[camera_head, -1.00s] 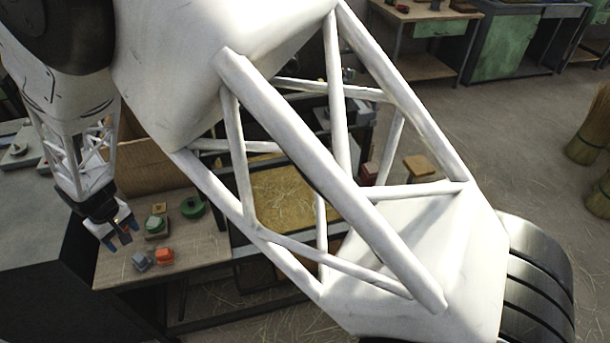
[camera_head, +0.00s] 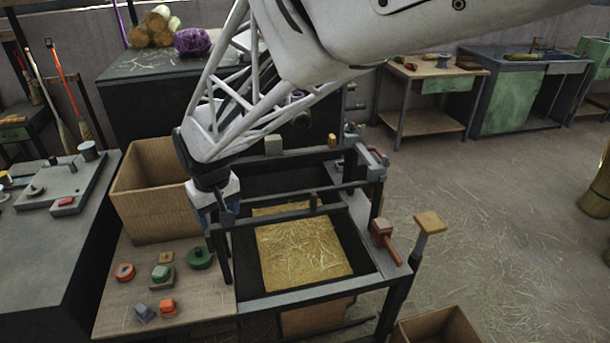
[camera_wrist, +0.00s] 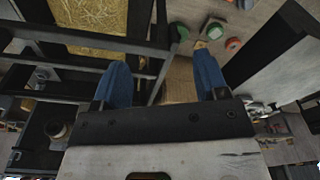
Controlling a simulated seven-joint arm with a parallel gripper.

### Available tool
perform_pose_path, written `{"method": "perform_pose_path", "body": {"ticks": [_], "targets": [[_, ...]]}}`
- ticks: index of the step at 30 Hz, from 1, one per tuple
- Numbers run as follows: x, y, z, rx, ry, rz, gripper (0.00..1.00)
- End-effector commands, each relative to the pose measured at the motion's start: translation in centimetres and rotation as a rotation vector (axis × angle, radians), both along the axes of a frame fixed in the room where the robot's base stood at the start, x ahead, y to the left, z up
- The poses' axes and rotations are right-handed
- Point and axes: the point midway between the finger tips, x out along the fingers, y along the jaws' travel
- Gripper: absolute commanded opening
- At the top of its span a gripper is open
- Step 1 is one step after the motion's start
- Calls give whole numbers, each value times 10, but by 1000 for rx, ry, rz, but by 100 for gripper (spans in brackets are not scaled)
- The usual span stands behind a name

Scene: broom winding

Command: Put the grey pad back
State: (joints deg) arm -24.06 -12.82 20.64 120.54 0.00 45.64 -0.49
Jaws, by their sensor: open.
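A small grey pad (camera_head: 145,312) lies near the front of the wooden side table (camera_head: 205,290), just left of an orange piece (camera_head: 168,307). I cannot make the pad out in the wrist view. My gripper (camera_head: 222,212) is beyond the pad, between the cardboard box and the dark machine frame. In the wrist view my gripper (camera_wrist: 163,66) has its blue fingers wide apart, with nothing between them that I can see held. The fingertips are partly hidden by the frame bars in the head view.
A red round piece (camera_head: 125,272), a green piece on a wooden block (camera_head: 161,273) and a green round piece (camera_head: 200,257) sit behind the pad. An open cardboard box (camera_head: 150,195) stands at the back. The dark frame (camera_head: 345,295) holds a straw-covered bed (camera_head: 300,250).

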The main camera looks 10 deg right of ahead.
Motion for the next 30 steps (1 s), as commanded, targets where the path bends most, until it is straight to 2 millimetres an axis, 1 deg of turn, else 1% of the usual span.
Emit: {"method": "perform_pose_path", "body": {"ticks": [1, 6, 11, 15, 21, 24, 27, 30], "targets": [[-7, -19, 11, 4, -10, -27, 67], [-36, -71, 37, 10, -29, -106, 67], [-68, -116, 57, 15, -50, -180, 67], [-100, -151, 69, 19, -70, -244, 67], [-149, -193, 81, 22, -96, -336, 67], [-172, -208, 83, 22, -108, -377, 67], [-191, -220, 84, 22, -117, -409, 67], [-204, -227, 84, 22, -123, -432, 67]]}}
